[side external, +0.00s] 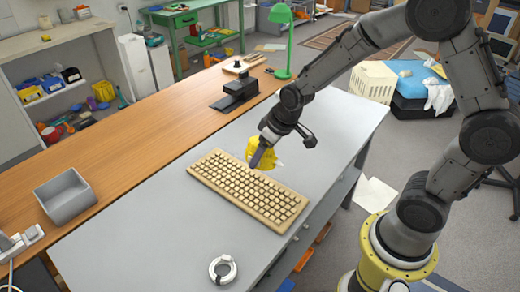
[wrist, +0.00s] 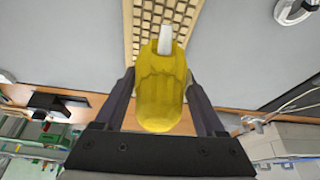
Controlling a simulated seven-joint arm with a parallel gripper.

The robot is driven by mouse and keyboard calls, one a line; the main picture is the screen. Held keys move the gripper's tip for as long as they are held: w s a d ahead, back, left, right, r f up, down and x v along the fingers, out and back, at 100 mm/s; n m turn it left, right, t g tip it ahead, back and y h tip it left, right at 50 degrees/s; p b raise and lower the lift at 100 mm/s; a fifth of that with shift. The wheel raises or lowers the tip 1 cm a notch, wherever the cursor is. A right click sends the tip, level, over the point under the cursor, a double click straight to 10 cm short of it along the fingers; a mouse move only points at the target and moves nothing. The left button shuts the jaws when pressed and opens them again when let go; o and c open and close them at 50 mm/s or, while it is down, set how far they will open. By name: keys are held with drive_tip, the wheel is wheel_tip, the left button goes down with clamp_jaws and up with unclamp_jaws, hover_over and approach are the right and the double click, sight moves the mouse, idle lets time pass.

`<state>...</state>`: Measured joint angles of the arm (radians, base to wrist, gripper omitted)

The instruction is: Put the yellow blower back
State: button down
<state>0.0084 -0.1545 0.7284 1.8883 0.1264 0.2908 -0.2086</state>
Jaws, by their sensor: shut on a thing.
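The yellow blower (wrist: 162,92) is a rounded yellow bulb with a white nozzle. In the wrist view it lies between the two fingers of my gripper (wrist: 163,88), which is shut on it, with the nozzle pointing to the top of the picture.
The beige keyboard (side external: 248,190) lies on the grey table (side external: 150,230). A grey open bin (side external: 65,196) stands at the left, a white ring-shaped roll (side external: 222,269) at the front and a black device (side external: 235,93) at the back. The grey top left of the keyboard is clear.

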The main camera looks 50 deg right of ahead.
idle(0.7)
drive_tip(key=shift+w+r+n, duration=0.25)
drive_tip(key=shift+n, duration=0.05)
drive_tip(key=w+d, duration=0.6)
drive_tip(key=w, duration=0.5)
drive_tip(key=w+d+f, duration=0.1)
drive_tip(key=d+f, duration=0.3)
drive_tip(key=d, duration=0.3)
drive_tip(key=w+d+f+m, duration=0.1)
drive_tip(key=d+f, duration=0.2)
drive_tip(key=d, duration=0.5)
drive_tip(key=shift+w+f+m, duration=0.3)
drive_tip(key=shift+f, duration=0.1)
drive_tip(key=shift+f, duration=3.35)
